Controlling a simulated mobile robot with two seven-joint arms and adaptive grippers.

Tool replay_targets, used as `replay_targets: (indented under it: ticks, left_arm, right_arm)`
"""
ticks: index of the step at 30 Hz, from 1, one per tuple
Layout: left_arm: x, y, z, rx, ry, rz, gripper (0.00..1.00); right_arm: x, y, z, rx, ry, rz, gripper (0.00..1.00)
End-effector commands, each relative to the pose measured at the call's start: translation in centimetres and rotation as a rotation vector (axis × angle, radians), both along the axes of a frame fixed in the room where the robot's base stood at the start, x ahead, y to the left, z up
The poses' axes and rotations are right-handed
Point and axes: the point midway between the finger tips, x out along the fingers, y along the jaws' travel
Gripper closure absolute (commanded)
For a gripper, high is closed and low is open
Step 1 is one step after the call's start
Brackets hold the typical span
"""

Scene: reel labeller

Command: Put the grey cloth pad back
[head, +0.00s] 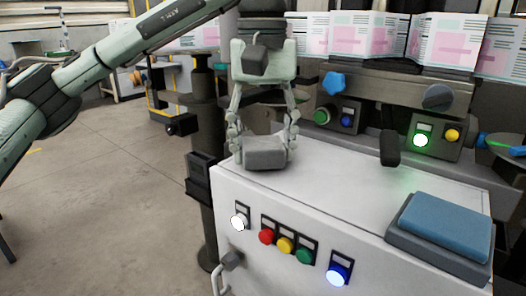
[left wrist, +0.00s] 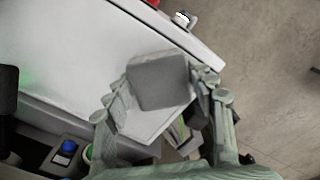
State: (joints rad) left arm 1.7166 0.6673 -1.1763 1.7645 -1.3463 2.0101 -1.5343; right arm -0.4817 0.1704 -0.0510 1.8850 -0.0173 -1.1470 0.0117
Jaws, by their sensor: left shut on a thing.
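The grey cloth pad (head: 265,152) is a small rounded block between the fingertips of my left gripper (head: 264,142). The gripper points down and is shut on the pad, one finger on each side. The pad is at the back left corner of the white cabinet top (head: 330,180); I cannot tell whether it touches the top. In the left wrist view the pad (left wrist: 158,82) sits between the two fingers (left wrist: 160,112), with the white top beside it. My right gripper is in neither view.
A blue pad (head: 445,225) lies on a dark grey tray (head: 400,240) at the cabinet's right. Lit buttons (head: 285,245) line the front. The labeller, with knobs and a dark lever (head: 389,148), stands behind. The middle of the top is clear.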

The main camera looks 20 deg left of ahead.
Motion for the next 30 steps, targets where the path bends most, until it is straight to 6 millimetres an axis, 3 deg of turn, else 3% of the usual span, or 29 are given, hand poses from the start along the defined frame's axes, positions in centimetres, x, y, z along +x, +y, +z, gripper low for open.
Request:
replay_targets:
  ticks: [3, 14, 15, 19, 30]
  left_arm:
    - [-0.04, -0.01, -0.97, -0.002, -0.001, 0.0, 0.68]
    - [-0.02, 0.02, -1.23, 0.0, -0.001, 0.0, 0.68]
    - [-0.02, 0.02, -1.15, 0.0, -0.001, 0.0, 0.41]
    - [-0.02, 0.02, -1.13, 0.0, -0.001, 0.0, 0.25]
    - [-0.02, 0.03, -0.78, -0.001, -0.002, 0.0, 0.24]
  right_arm:
    - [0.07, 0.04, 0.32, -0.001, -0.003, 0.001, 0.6]
    - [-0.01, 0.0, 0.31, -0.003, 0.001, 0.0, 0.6]
    - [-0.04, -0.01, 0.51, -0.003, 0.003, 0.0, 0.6]
    - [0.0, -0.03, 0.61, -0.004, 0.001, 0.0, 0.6]
    - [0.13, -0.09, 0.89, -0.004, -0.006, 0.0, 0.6]
